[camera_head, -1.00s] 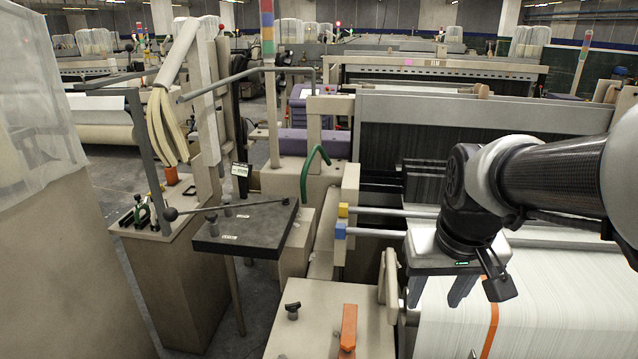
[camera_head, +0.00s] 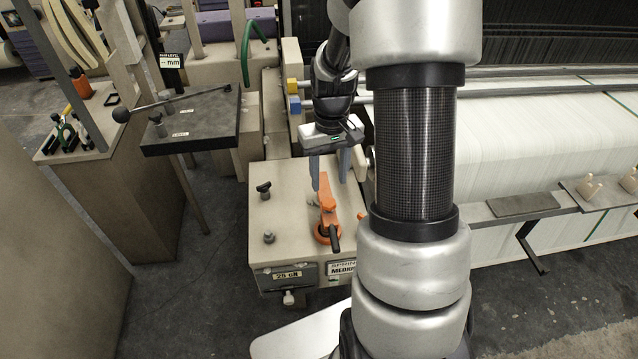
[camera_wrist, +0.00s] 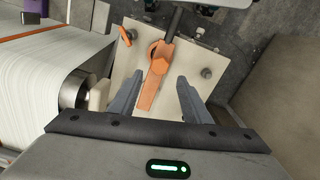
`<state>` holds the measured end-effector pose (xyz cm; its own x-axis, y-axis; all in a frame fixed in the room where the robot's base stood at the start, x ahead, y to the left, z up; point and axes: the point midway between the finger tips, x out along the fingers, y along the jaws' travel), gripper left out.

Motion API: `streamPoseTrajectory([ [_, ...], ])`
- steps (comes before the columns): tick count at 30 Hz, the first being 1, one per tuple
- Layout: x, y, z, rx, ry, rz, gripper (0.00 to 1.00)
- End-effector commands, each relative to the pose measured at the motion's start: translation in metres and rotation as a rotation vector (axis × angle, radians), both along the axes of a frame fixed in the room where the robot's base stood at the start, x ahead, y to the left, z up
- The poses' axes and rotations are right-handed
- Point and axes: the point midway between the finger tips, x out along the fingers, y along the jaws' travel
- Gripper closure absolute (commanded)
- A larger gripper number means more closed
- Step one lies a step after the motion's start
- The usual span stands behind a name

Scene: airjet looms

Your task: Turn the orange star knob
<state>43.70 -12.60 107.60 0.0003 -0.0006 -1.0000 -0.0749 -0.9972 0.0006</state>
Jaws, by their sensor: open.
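I cannot make out a clear star shape. An orange lever (camera_head: 328,204) with a round orange base and dark handle end sits on a beige box top (camera_head: 285,200). A small orange part (camera_head: 360,215) is at the box's right edge, partly beside my arm; it also shows in the wrist view (camera_wrist: 125,37). My gripper (camera_head: 330,174) is open and empty, fingers down, at the far side of the box top. In the wrist view my gripper (camera_wrist: 161,80) has the orange lever (camera_wrist: 154,80) lying between its fingers in the picture; contact cannot be told.
Dark knobs (camera_head: 264,189) (camera_head: 269,237) stand left of the lever. A black plate table (camera_head: 195,125) with a rod is at left. The loom's white warp sheet (camera_head: 500,135) is right of my arm. Open floor (camera_head: 190,285) lies front left.

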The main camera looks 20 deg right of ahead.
Motion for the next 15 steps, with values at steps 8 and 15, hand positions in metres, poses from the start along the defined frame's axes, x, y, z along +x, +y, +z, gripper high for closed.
streamPoseTrajectory([
  [8, -0.001, 0.001, -0.035, 0.001, 0.002, 0.0, 0.56],
  [15, -0.001, 0.001, -0.064, 0.001, 0.002, -0.001, 0.56],
])
